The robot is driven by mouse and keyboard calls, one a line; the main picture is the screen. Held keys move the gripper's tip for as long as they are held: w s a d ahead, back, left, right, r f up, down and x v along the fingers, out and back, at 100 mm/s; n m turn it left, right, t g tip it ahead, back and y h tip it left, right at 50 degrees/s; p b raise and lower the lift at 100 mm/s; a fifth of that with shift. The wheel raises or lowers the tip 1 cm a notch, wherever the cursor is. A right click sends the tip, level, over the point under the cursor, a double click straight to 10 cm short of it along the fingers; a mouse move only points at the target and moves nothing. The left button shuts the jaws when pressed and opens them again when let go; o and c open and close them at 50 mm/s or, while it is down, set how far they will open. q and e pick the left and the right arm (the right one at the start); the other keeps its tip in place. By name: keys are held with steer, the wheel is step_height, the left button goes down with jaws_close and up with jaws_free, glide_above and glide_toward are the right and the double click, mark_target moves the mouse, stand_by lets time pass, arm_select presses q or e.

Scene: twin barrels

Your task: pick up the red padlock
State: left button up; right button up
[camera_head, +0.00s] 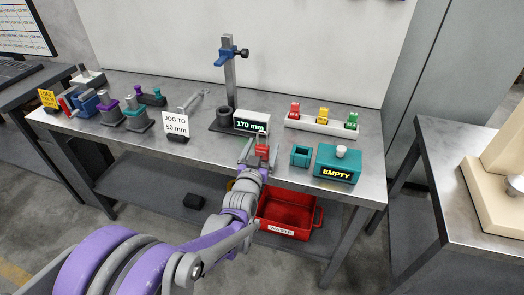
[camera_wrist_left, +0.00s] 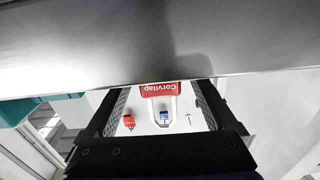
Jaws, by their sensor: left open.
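The red padlock (camera_head: 262,151) is near the front edge of the workbench in the head view, right at my left gripper's fingertips. In the left wrist view the padlock (camera_wrist_left: 174,88), with the label "Corvitap" and a pale U-shaped shackle, appears between the two dark fingers, with visible space on both sides. My left gripper (camera_head: 254,150) is open and holds nothing. The gripper partly hides the padlock in the head view. My right gripper is not in view.
A teal holder (camera_head: 300,156) and teal "EMPTY" box (camera_head: 337,164) stand right of the padlock. Behind are a display (camera_head: 251,122), a stand (camera_head: 229,80) and a white rack (camera_head: 322,124) with red, yellow and green pieces. A red waste bin (camera_head: 286,213) is below.

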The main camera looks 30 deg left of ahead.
arm_select(q)
steer(key=shift+x, duration=1.55)
jaws_close()
